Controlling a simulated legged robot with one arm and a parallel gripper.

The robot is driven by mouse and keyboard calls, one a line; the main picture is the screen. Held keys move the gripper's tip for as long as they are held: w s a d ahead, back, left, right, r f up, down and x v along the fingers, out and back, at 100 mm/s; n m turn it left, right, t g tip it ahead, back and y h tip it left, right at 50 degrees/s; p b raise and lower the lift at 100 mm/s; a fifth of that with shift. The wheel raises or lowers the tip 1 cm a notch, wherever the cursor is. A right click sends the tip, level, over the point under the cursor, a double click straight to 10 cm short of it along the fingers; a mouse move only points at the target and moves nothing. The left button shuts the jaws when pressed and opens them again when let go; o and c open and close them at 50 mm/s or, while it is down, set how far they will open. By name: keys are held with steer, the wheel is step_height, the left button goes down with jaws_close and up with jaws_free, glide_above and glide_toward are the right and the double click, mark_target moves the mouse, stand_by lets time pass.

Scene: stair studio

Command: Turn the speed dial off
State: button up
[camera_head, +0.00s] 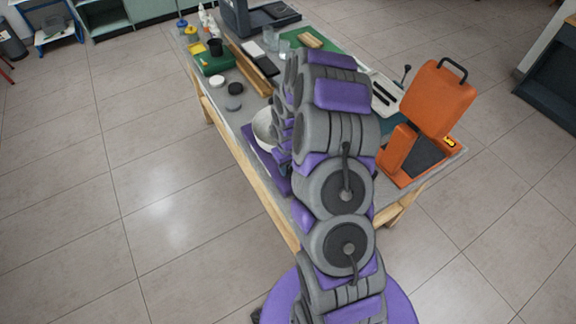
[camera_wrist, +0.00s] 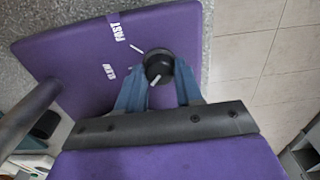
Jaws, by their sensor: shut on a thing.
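The speed dial (camera_wrist: 158,67) is a small round black knob with a white pointer mark, on a purple panel (camera_wrist: 85,62) in the wrist view. White labels on the panel read FAST and SLOW, and a short white line lies by the dial. My gripper (camera_wrist: 158,84) has its blue fingers on either side of the dial, shut on it. The pointer mark is angled toward the lower left of the picture. In the head view my arm hides the gripper and the dial; part of the purple base (camera_head: 268,170) and a pale bowl (camera_head: 265,127) show beside the arm.
An orange machine (camera_head: 437,98) stands at the table's right end. Bottles, dark discs (camera_head: 235,88), a green tray (camera_head: 213,62) and a dark device (camera_head: 240,18) occupy the far part. The tiled floor (camera_head: 150,200) left of the table is clear.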

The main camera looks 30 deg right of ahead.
mark_target(288, 169)
steer(key=o, duration=1)
steer(key=shift+o, duration=0.2)
step_height(288, 169, up, 17)
steer(key=p, duration=0.1)
steer(key=shift+r+p, duration=0.15)
steer(key=shift+p, duration=0.2)
